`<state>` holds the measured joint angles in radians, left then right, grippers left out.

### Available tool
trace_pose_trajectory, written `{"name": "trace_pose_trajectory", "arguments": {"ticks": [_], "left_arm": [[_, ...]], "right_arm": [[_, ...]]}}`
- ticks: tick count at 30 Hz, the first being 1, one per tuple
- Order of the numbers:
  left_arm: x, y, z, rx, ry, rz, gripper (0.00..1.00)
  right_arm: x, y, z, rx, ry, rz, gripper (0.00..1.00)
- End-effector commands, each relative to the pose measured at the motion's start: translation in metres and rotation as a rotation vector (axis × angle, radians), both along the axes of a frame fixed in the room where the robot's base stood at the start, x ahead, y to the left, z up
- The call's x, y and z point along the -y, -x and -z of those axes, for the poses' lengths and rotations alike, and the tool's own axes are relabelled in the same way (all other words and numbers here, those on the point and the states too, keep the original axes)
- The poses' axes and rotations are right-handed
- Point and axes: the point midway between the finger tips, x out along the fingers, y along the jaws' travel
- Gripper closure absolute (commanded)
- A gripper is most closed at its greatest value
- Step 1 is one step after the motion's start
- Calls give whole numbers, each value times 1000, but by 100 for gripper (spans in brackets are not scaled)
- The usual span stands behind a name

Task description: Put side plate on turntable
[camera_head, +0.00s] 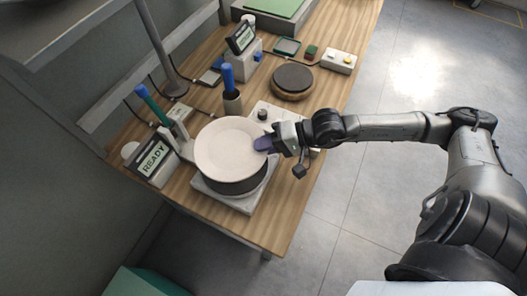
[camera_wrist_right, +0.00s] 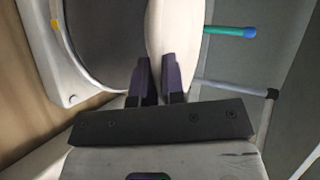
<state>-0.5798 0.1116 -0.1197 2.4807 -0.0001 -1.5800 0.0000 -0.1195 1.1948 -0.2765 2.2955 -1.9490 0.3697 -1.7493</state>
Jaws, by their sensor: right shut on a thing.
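The side plate (camera_head: 231,146) is round and off-white. In the head view it lies over a dark round drum on a pale square base (camera_head: 221,197), covering most of the drum. My right gripper (camera_head: 264,144) is shut on the plate's right edge. In the right wrist view, the dark fingers of my right gripper (camera_wrist_right: 160,68) pinch the plate (camera_wrist_right: 174,28), with a dark disc (camera_wrist_right: 103,38) beside it. A wooden round stand with a dark top (camera_head: 292,77) is empty farther back. I cannot tell which round stand is the turntable. My left gripper is out of view.
A READY display (camera_head: 153,158) stands left of the plate. A white switch box (camera_head: 339,62) sits at the back right. The bench's front corner is bare.

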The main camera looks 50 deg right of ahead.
Motion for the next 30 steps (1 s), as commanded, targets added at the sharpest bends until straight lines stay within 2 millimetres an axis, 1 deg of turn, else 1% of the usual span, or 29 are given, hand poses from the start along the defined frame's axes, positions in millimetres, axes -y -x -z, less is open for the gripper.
{"name": "trace_pose_trajectory", "arguments": {"ticks": [5,8,11,15,17,25,29,30], "left_arm": [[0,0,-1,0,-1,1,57],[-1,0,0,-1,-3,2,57],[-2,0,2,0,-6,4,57],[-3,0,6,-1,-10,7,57],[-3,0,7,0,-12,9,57],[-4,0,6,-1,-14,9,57],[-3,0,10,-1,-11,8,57],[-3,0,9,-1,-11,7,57]], "right_arm": [[-4,1,2,3,0,1,100],[-4,1,7,3,0,1,100],[-4,1,17,1,0,2,100],[-4,1,36,2,-1,2,100],[-4,1,41,1,-2,2,100],[-4,1,42,3,0,1,100],[-4,1,45,3,0,1,100],[-4,1,44,0,2,1,86]]}}
